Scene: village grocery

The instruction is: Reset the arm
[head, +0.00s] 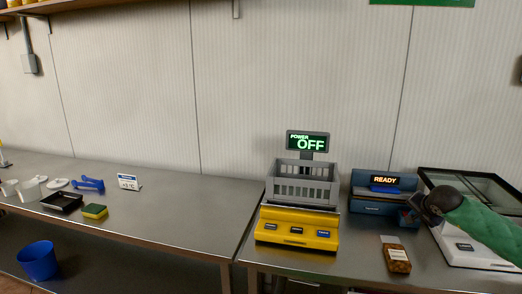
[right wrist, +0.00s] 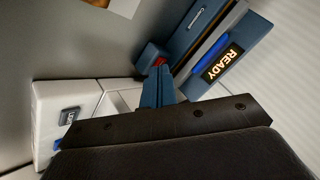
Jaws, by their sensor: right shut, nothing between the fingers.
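My right arm, in a green sleeve, comes in from the right in the head view. Its dark gripper (head: 409,216) hangs by the right end of a blue device (head: 372,207) whose display reads READY. In the right wrist view the narrow blue fingers of the gripper (right wrist: 157,78) are together and hold nothing. They are close to the device's end, where a small red part shows; I cannot tell whether they touch. The READY display (right wrist: 222,62) is beyond them. My left gripper is not in view.
A yellow scale (head: 296,236) with a grey basket (head: 303,188) reads OFF. A white, glass-topped machine (head: 468,245) stands right, under my arm. A brown packet (head: 397,258) lies in front. The left counter holds a black tray (head: 62,203) and sponge (head: 94,211); its middle is clear.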

